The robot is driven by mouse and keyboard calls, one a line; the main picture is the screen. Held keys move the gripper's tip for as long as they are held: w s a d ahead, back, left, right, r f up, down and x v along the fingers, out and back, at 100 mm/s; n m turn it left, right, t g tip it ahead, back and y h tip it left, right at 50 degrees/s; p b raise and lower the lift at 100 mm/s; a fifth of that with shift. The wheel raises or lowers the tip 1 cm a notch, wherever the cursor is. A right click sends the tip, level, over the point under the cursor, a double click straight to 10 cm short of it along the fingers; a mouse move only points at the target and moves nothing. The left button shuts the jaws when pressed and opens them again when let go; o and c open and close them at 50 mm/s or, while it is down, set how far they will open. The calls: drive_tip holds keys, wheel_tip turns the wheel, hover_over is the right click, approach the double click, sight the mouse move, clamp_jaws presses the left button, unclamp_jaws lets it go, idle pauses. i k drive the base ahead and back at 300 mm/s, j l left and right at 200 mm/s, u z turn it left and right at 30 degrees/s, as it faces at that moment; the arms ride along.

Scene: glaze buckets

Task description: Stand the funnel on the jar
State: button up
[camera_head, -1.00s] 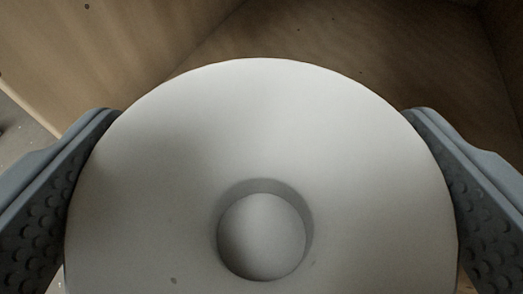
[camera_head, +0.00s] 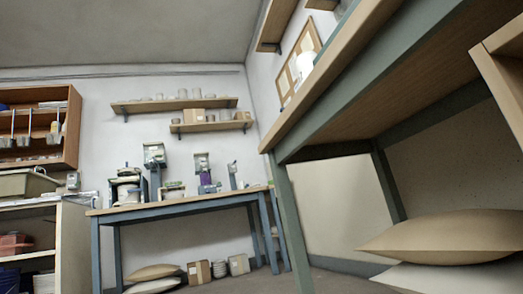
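My gripper is not in view, and neither finger shows at the edges. I cannot make out the funnel. A white rounded object (camera_head: 303,66) shows just above the edge of the near table at the upper right. It is partly hidden by the table edge, and I cannot tell whether it is the jar.
A near table (camera_head: 345,75), seen from below, fills the upper right. Stuffed sacks (camera_head: 450,238) lie under it. A workbench (camera_head: 180,206) with equipment stands at the back wall, with wall shelves (camera_head: 175,103) above. A shelf unit (camera_head: 75,245) stands left. Open floor shows between them.

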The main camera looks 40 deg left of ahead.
sight(306, 59)
drive_tip(key=i+j, duration=0.65)
drive_tip(key=j, duration=0.25)
drive_tip(key=i+j, duration=0.35)
drive_tip(key=j, duration=0.1)
